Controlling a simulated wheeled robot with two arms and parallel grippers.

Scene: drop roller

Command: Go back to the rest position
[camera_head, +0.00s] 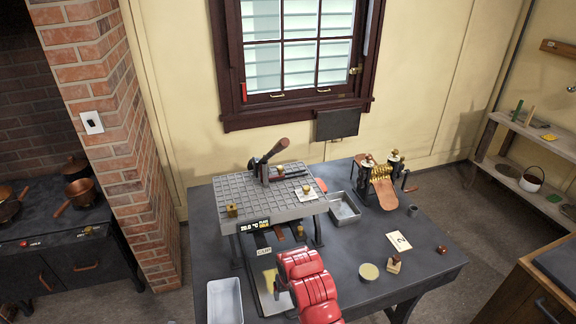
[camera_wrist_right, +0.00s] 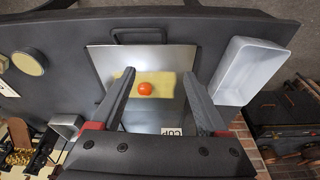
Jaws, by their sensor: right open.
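My right gripper (camera_wrist_right: 158,78) is open in the right wrist view. Its two dark fingers stand apart with nothing between their tips, above a grey metal plate (camera_wrist_right: 115,62) with a black handle. A yellow sheet (camera_wrist_right: 170,78) lies on the plate, with a small round orange-red blob (camera_wrist_right: 145,88) on it. In the head view my red right arm covers the front middle of the table (camera_head: 365,268). It hides part of the plate and most of the gripper. My left gripper is in neither view.
A grey grid-topped stand (camera_head: 262,193) with a lever is at the table's back. A roller device (camera_head: 383,190) stands at the back right, a metal tray (camera_head: 344,208) beside the stand. A white tray (camera_head: 226,300) is at front left.

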